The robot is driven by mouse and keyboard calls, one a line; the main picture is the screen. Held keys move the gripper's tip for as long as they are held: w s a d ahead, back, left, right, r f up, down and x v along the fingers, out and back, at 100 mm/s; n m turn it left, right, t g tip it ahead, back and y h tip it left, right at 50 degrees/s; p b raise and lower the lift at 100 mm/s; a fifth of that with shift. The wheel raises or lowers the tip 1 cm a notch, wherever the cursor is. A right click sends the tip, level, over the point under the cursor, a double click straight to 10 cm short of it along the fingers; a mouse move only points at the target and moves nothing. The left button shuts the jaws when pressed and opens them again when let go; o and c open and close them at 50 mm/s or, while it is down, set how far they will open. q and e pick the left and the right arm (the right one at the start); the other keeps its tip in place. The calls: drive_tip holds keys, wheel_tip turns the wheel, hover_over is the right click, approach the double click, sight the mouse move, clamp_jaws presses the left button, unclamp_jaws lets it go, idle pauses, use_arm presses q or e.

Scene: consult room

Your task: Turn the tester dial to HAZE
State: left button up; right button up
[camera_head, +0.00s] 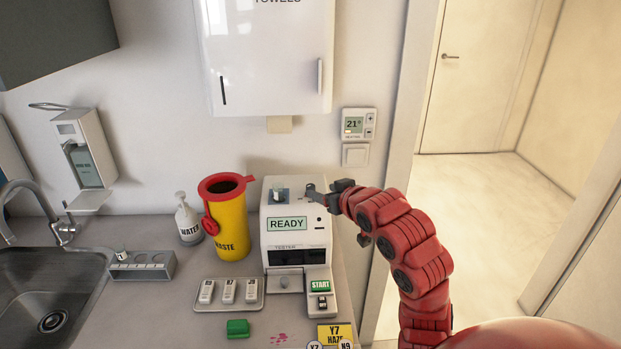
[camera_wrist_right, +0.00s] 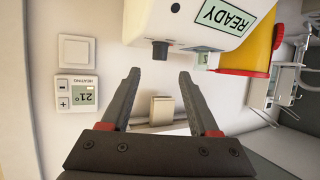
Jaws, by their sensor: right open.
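The white tester (camera_head: 292,255) stands on the counter, its screen reading READY. In the right wrist view the tester (camera_wrist_right: 193,20) shows at the top, with a dark round knob (camera_wrist_right: 160,50) sticking out of it, which looks like the dial. No HAZE mark can be made out on the knob. My right gripper (camera_head: 312,190) is at the tester's upper right side. In the wrist view its fingers (camera_wrist_right: 158,76) are open and empty, with the knob just beyond and between the tips. In the head view the knob cannot be told from the fingertips. My left gripper is out of view.
A yellow waste bin (camera_head: 229,232), water bottle (camera_head: 187,220), tray of white cassettes (camera_head: 228,307) and grey rack (camera_head: 143,268) stand left of the tester. A yellow card reading Y7 HAZE (camera_head: 336,333) lies in front. A thermostat (camera_head: 356,124) is on the wall behind.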

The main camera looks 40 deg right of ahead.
sight(312, 187)
drive_tip(key=p+x, duration=0.1)
drive_tip(key=x, duration=0.7)
drive_tip(key=shift+w+d+f+p, duration=0.1)
drive_tip(key=shift+w+f+p, duration=0.15)
drive_tip(key=shift+w+p, duration=0.15)
clamp_jaws()
